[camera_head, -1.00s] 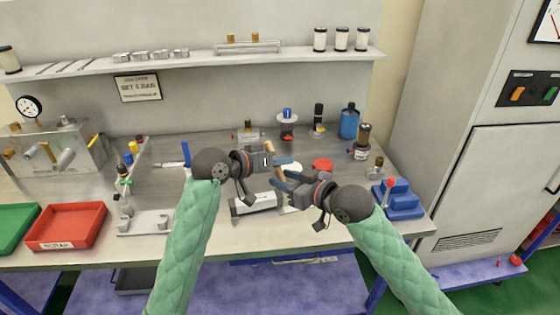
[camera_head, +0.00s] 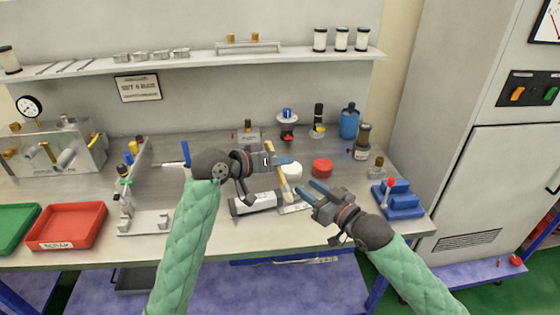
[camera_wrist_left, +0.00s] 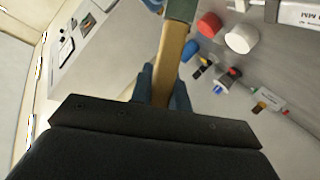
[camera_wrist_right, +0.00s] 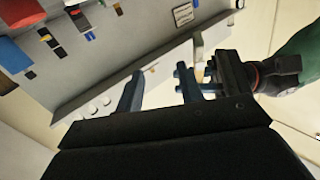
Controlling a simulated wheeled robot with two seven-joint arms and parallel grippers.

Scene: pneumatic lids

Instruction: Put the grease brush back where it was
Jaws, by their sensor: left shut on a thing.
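The grease brush has a pale wooden handle (camera_head: 282,182) and stands tilted in the jaws of my left gripper (camera_head: 285,161), above the middle of the bench. In the left wrist view the wooden handle (camera_wrist_left: 170,65) runs between the blue fingers up to a grey-green band (camera_wrist_left: 182,10); the bristles are not clear. My right gripper (camera_head: 308,192) is open and empty, just right of and below the brush, apart from it. The right wrist view shows its spread fingers, with my left gripper (camera_wrist_right: 190,82) beyond them.
A white round tub (camera_head: 292,170) and a red one (camera_head: 322,168) stand close behind the grippers. A white-fronted block (camera_head: 255,203) lies below my left gripper. A blue fixture (camera_head: 398,200) is at the right, a red tray (camera_head: 67,226) at the left.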

